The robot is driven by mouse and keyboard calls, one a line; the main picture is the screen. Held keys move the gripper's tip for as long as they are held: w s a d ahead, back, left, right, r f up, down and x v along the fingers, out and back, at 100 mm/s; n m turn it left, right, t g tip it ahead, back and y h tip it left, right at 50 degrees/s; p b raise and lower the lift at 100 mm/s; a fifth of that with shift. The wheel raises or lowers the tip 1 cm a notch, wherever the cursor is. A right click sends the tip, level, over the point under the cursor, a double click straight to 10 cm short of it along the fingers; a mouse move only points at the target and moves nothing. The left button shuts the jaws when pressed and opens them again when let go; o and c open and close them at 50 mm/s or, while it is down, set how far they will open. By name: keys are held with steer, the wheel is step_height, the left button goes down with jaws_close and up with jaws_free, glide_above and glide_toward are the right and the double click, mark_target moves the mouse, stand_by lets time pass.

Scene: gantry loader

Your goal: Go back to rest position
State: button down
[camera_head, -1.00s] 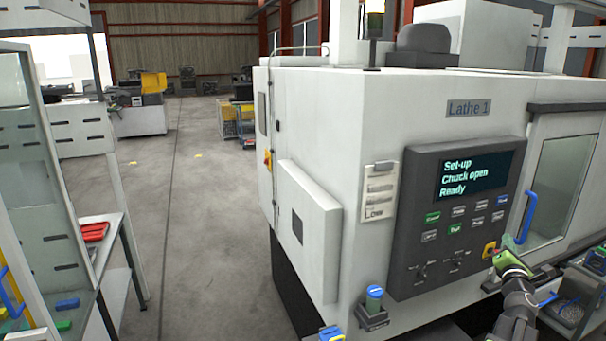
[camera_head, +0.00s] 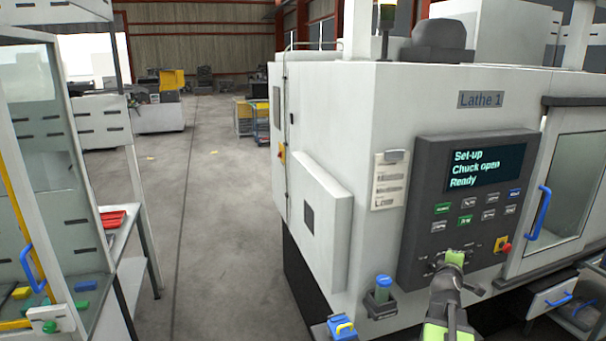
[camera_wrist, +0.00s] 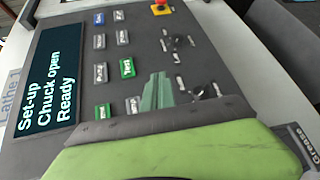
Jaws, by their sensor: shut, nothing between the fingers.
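My gripper (camera_head: 455,258) is at the lower right in the head view, in front of the lower part of the lathe's control panel (camera_head: 418,200). Its green-tipped fingers are shut and hold nothing. In the wrist view, the green finger (camera_wrist: 158,92) shows before the panel's buttons and knobs. I cannot tell how far it is from the panel. The panel screen (camera_head: 487,168) reads "Set-up, Chuck open, Ready".
Lathe 1 (camera_head: 345,130) fills the right side, with its blue door handle (camera_head: 539,213) beside the panel. A holder with a blue-capped bottle (camera_head: 382,290) is on its front. A glazed cabinet (camera_head: 52,180) stands left. Floor (camera_head: 225,220) between is clear.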

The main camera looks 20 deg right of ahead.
steer(key=w+a+f+m+g+y+b, duration=0.1)
steer(key=w+a+f+m+y, duration=0.15)
steer(key=a+f, duration=0.55)
steer(key=w+a+f+m+g+y+b, duration=0.1)
steer(key=a+f+m+g+y, duration=0.2)
steer(key=a, duration=1)
steer(key=w+a+f+m+y+b, duration=0.1)
steer(key=w+a+f+y, duration=0.1)
steer(key=a+f, duration=0.65)
steer(key=s+a+f+g+y, duration=0.1)
steer(key=s+a, duration=0.2)
steer(key=a, duration=0.5)
steer(key=s+a+f+m+g+y+b, duration=0.1)
steer(key=s+a+f+g+y, duration=0.1)
steer(key=a, duration=0.7)
steer(key=s+a+f+g+y+b, duration=0.1)
steer(key=s+a+g+y, duration=0.1)
steer(key=a, duration=0.7)
steer(key=shift+s+a+f+m, duration=0.2)
steer(key=shift+s+f+m, duration=0.15)
steer(key=shift+s, duration=0.5)
